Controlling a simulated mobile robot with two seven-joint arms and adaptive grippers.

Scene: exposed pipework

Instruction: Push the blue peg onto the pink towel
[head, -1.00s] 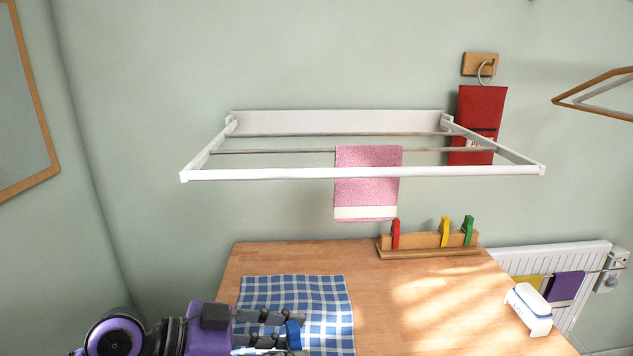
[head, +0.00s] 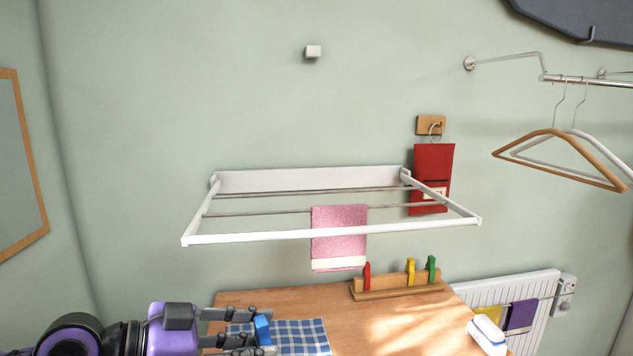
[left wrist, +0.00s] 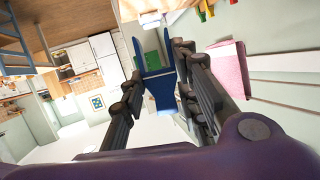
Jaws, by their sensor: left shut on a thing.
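The blue peg (head: 262,330) is held between the fingers of my left gripper (head: 258,332), at the lower left of the head view. In the left wrist view the peg (left wrist: 155,80) sits between the fingertips of my left gripper (left wrist: 158,60), its two prongs pointing away from the gripper. The pink towel (head: 339,235) hangs over a rod of the white wall rack, with a white band at its bottom. It also shows in the left wrist view (left wrist: 227,68), right of the fingers. The peg is apart from the towel, lower and to its left. My right gripper is not in view.
The white rack (head: 330,235) juts from the wall above a wooden table (head: 300,300). A wooden holder (head: 398,292) carries red, yellow and green pegs. A blue checked cloth (head: 305,338) lies on the table. A red pouch (head: 433,170) hangs behind the rack's right end.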

